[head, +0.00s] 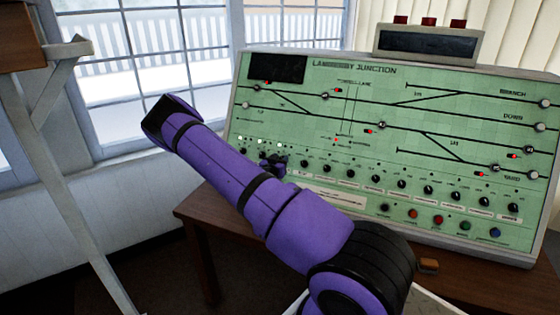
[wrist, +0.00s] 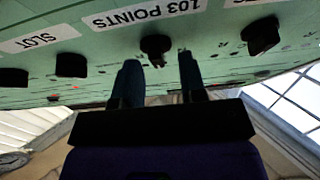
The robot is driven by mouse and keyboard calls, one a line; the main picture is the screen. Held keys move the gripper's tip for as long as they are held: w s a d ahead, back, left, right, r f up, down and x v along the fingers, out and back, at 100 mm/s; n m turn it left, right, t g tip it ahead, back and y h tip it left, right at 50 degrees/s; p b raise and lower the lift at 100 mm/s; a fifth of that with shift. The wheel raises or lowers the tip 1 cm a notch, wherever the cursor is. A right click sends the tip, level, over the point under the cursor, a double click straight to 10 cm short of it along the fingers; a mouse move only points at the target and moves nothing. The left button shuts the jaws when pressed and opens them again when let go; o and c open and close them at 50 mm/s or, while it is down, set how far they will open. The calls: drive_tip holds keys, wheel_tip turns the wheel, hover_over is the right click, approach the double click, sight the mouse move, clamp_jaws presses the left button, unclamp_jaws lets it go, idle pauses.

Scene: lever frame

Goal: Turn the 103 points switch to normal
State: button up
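The 103 points switch is a round black knob (wrist: 155,46) on the green panel, next to a white label (wrist: 145,13) reading "103 POINTS" in the wrist view. Which way the knob points is hard to tell. My gripper (wrist: 159,65) is open, with its two dark fingers apart. The fingertips lie either side of the knob's lower edge in this view; whether they touch it is unclear. In the head view my gripper (head: 272,162) is a small dark shape at the lower left of the panel (head: 330,122), covering part of the knob row.
Other black knobs sit close by in the same row, one beside the "SLOT" label (wrist: 40,38) and one to the right (wrist: 262,36). Coloured buttons (head: 438,219) line the panel's lower edge. The panel stands on a brown desk (head: 195,212). A pale post (head: 75,190) stands at left.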

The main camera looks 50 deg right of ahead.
drive_tip(key=shift+d, duration=0.15)
drive_tip(key=shift+c, duration=0.4)
drive_tip(key=c, duration=0.5)
drive_tip(key=shift+n, duration=0.3)
drive_tip(key=n+t+y, duration=0.1)
drive_tip(key=n, duration=0.2)
drive_tip(key=n+t, duration=0.1)
drive_tip(key=n, duration=0.1)
drive_tip(key=shift+n+t+y, duration=0.4)
drive_tip(key=shift+c, duration=0.2)
drive_tip(key=shift+n+t+y, duration=0.3)
drive_tip(key=shift+n+y, duration=0.25)
drive_tip(key=shift+n, duration=0.7)
drive_tip(key=shift+n+t+y, duration=0.3)
drive_tip(key=shift+n+y, duration=0.25)
drive_tip(key=shift+n, duration=0.7)
